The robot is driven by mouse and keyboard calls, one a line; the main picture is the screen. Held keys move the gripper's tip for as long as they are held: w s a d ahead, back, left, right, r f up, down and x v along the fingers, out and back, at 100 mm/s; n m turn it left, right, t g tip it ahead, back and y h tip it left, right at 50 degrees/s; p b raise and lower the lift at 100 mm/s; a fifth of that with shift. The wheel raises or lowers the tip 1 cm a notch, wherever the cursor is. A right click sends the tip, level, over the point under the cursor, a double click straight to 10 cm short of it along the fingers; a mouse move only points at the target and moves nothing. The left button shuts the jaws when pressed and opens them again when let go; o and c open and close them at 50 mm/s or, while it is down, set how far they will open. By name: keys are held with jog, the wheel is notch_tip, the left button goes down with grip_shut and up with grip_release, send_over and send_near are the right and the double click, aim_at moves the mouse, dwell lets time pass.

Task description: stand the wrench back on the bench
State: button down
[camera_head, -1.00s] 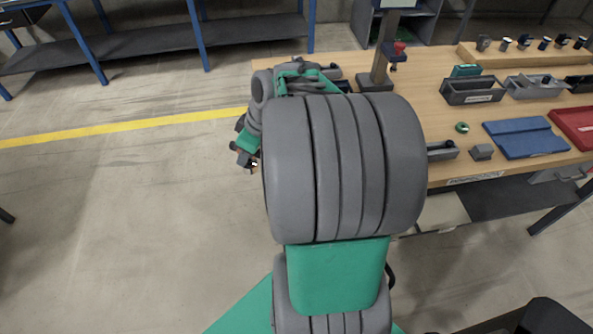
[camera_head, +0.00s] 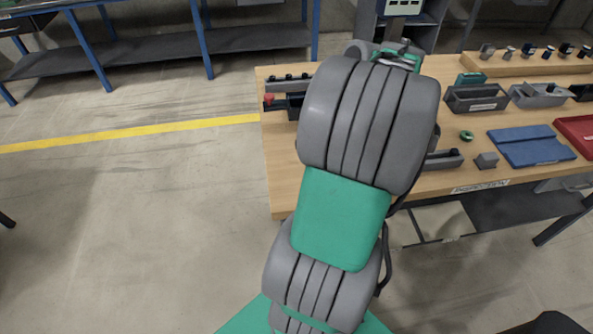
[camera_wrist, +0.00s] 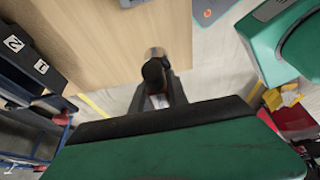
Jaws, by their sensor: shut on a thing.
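The item in my gripper (camera_wrist: 160,92) shows in the wrist view as a dark rounded piece (camera_wrist: 154,70) with a short metallic end, seen nearly end-on. I take it to be the wrench; most of its length is hidden. The two dark fingers are shut on it. It is over or near the edge of the wooden bench (camera_wrist: 105,45); whether it touches the bench I cannot tell. In the head view the bench (camera_head: 290,165) is at the right, and my arm hides the gripper and the held item.
Dark holders (camera_head: 285,84) and a red-topped item (camera_head: 268,99) stand at the bench's left end. Blocks numbered 1 and 2 (camera_wrist: 30,58) show in the wrist view. A grey bin (camera_head: 475,98), blue tray (camera_head: 530,146) and grey block (camera_head: 487,160) sit farther right. The front-left bench corner is bare.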

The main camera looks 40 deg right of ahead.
jog(key=f, duration=0.1)
jog(key=w+a+f, duration=0.2)
jog(key=f, duration=0.1)
jog(key=shift+w, duration=0.25)
notch_tip(320, 180, down, 4)
jog(key=shift+w+a+r+p, duration=0.15)
jog(key=shift+r+p, duration=0.05)
jog(key=shift+p, duration=0.15)
jog(key=shift+f, duration=0.1)
jog(key=shift+f+b, duration=0.2)
jog(key=shift+b, duration=0.1)
jog(key=c, duration=1.3)
grip_release()
jog(key=shift+r, duration=0.15)
